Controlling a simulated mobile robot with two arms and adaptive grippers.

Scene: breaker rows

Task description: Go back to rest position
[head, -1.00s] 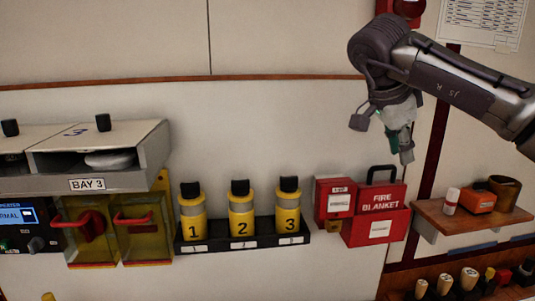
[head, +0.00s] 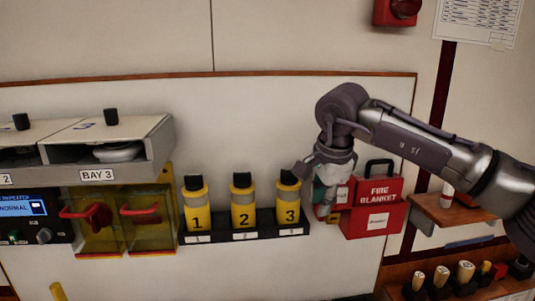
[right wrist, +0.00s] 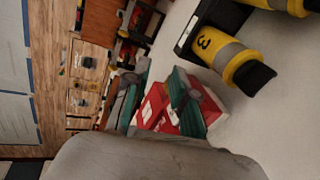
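My right gripper (head: 324,205) hangs fingers-down from its wrist, just right of the yellow canister 3 (head: 289,203) and in front of the small red box (head: 347,192), which it partly hides. In the right wrist view its two teal-padded fingers (right wrist: 160,90) stand apart with nothing held between them. Red boxes lie beyond the fingers there. Canister 3 also shows in the right wrist view (right wrist: 225,52), to the right of the fingers. My left gripper is in neither view.
Canisters 1 (head: 197,206) and 2 (head: 243,204) stand beside 3 in a black rack (head: 215,237). The fire blanket box (head: 378,205) and a wooden shelf (head: 455,213) are at right, below my arm. The BAY 3 unit (head: 158,145) is at left. The wall above the canisters is clear.

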